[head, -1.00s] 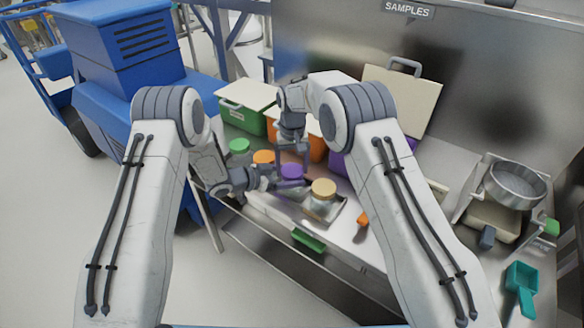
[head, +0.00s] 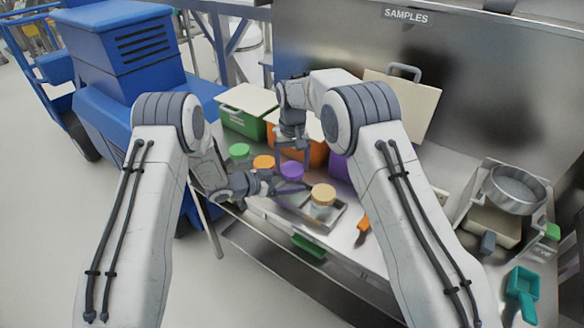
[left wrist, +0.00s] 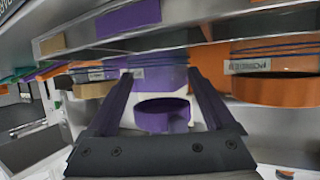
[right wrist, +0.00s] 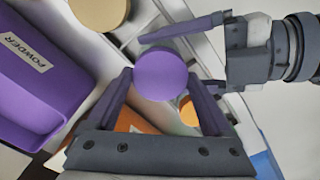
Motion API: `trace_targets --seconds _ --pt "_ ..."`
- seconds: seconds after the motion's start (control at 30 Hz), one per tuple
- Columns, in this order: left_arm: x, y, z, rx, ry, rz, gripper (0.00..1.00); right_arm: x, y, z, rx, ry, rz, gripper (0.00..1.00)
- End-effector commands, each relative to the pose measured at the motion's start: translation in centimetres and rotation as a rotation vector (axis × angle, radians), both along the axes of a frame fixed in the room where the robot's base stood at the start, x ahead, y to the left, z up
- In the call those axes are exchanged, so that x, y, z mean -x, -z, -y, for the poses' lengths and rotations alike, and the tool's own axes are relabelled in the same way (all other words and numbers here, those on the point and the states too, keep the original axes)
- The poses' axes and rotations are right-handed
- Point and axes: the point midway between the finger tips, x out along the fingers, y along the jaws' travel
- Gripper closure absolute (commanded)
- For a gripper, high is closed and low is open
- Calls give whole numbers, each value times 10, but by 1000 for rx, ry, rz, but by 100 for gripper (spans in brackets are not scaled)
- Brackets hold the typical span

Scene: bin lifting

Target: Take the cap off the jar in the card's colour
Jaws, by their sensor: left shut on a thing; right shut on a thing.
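A purple cap (head: 291,170) sits mid-row at the counter's front; it also shows in the right wrist view (right wrist: 162,75) and the left wrist view (left wrist: 162,104). My right gripper (head: 293,156) points down from above, its fingers on either side of this cap and shut on it. My left gripper (head: 286,188) comes in low from the left, shut on the jar under the purple cap. The jar body is mostly hidden by the fingers. I cannot tell whether a gap separates cap and jar. I cannot make out a colour card for certain.
Jars with a green cap (head: 239,150), an orange cap (head: 264,162) and a tan cap (head: 323,192) stand close by. Behind are a green bin (head: 240,122), an orange bin (head: 312,150) and a purple bin (right wrist: 30,90). A sieve (head: 518,186) stands at right.

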Motion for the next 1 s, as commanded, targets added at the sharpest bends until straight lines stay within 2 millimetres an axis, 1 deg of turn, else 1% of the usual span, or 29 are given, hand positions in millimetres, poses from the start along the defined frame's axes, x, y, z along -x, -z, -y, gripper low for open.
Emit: trace_targets --seconds 0.1,0.2,0.3,0.43,0.47,0.5,0.77,0.87,1.0 --pt "0 2 -1 -3 0 -2 100 -1 -17 0 -2 0 5 82" --pt "1 2 -1 -3 0 -2 100 0 -28 0 0 0 3 82" --pt "1 2 -1 -3 0 -2 100 0 -32 0 0 0 2 82" --pt "1 2 -1 -3 0 -2 100 0 -32 0 0 0 1 82" --pt "1 2 -1 -3 0 -2 8 0 -32 0 0 0 1 82" --pt "1 2 -1 -3 0 -3 0 0 -32 0 0 0 1 82" --pt "1 0 -2 -2 -1 -1 0 0 -31 0 0 0 1 82" --pt "4 -2 -8 -1 -3 0 0 0 -28 0 0 0 1 82" --pt "15 -11 -28 -2 -6 1 0 0 -22 0 0 0 1 82"
